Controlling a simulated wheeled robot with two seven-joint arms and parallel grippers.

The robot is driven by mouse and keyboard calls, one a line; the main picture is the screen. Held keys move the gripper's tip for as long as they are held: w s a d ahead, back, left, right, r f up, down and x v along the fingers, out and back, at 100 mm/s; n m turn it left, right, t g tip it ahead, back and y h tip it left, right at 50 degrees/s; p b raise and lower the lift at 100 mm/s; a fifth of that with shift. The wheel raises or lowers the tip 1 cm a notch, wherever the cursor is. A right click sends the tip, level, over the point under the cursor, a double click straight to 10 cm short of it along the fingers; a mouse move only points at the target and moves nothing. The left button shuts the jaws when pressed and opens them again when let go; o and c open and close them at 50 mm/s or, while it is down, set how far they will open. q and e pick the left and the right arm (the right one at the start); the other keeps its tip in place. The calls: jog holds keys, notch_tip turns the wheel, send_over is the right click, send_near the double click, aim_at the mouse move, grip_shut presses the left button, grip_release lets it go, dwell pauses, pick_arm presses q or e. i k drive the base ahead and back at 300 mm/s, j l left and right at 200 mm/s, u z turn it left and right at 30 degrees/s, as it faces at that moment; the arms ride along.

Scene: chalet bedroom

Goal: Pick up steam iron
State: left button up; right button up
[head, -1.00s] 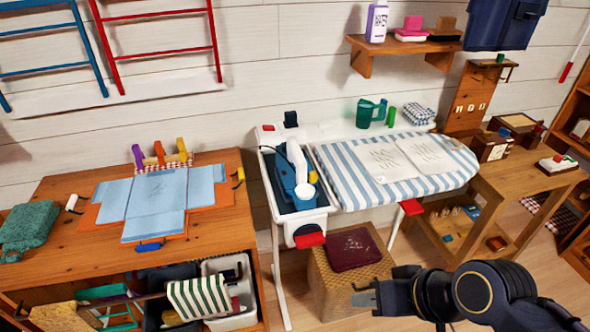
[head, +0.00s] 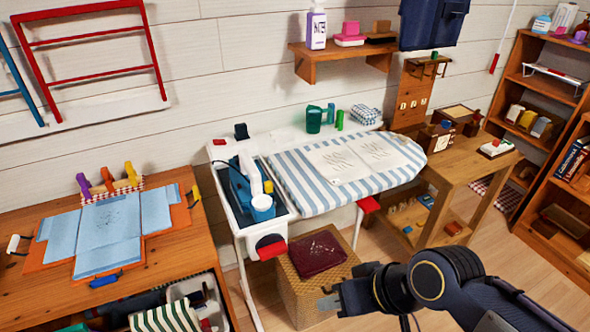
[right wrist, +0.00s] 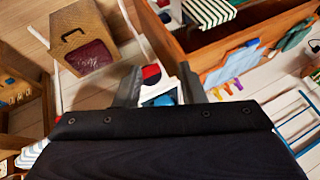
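The steam iron (head: 239,188), blue and white, rests in the dark recessed tray (head: 280,202) at the left end of the ironing board. In the right wrist view, a blue patch (right wrist: 160,98) that looks like part of it shows between the fingers, mostly hidden by my gripper body. My right gripper (head: 328,297) is in the lower middle of the head view, in front of and right of the iron and apart from it. Its two fingers in the right wrist view (right wrist: 160,86) are spread with nothing between them. My left gripper is not in view.
A striped ironing board cover (head: 300,193) lies right of the iron. A woven box (head: 308,290) with a dark red top stands below, near my right gripper. A wooden desk (head: 165,262) with blue cloth is at left. A wooden table (head: 475,165) stands at right, with bare floor before it.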

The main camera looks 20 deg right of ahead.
aim_at(261, 205)
jog(key=i+l+u, duration=0.25)
jog(key=i, duration=0.2)
jog(key=i+l+u, duration=0.2)
jog(key=i, duration=0.2)
